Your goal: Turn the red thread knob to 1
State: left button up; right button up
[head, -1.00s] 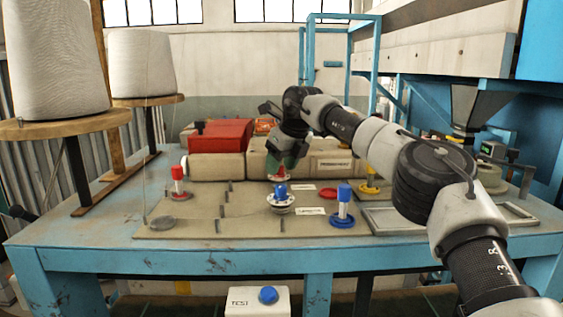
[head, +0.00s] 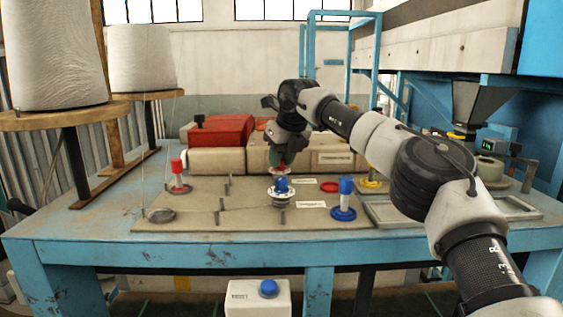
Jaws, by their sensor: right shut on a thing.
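The red thread knob (head: 283,167) is at the back middle of the beige panel (head: 250,226), behind a blue knob (head: 281,187) on a pale round dial. My right gripper (head: 281,161) points down over the red knob and is shut on it. The gripper hides much of the knob, and the number it points to is too small to read. My left gripper is not in view.
A red-topped post (head: 177,168) stands at the panel's left, and a blue-topped post (head: 345,190) at its right. Short pins stand between them. A red box (head: 222,131) is behind. Large thread cones (head: 55,55) stand at left.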

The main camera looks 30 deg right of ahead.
jog(key=shift+a+f+m+h+b, duration=0.1)
jog(key=shift+m+h+b, duration=0.35)
jog(key=shift+m, duration=0.35)
jog(key=m+h+b, duration=0.1)
jog(key=m, duration=0.1)
jog(key=shift+a+m, duration=0.1)
jog(key=shift+m, duration=0.3)
jog(key=shift+m+h, duration=0.35)
jog(key=shift+m, duration=0.55)
jog(key=shift+a+m+g+h, duration=0.1)
jog(key=shift+m+g+h, duration=0.2)
jog(key=shift+m, duration=0.7)
jog(key=m, duration=0.2)
jog(key=shift+w+r+m+g+h+p, duration=0.1)
jog(key=shift+r+m+g+h+p, duration=0.2)
jog(key=shift+g+h+p, duration=0.1)
jog(key=m+g+p, duration=0.1)
jog(key=m+p, duration=0.1)
jog(key=m, duration=0.1)
jog(key=shift+a+m+h, duration=0.1)
jog(key=shift+m+h, duration=0.2)
jog(key=shift+h, duration=0.1)
jog(key=shift+w+f+m+p, duration=0.1)
jog(key=shift+m+p, duration=0.4)
jog(key=shift+m, duration=0.1)
jog(key=shift+g, duration=0.3)
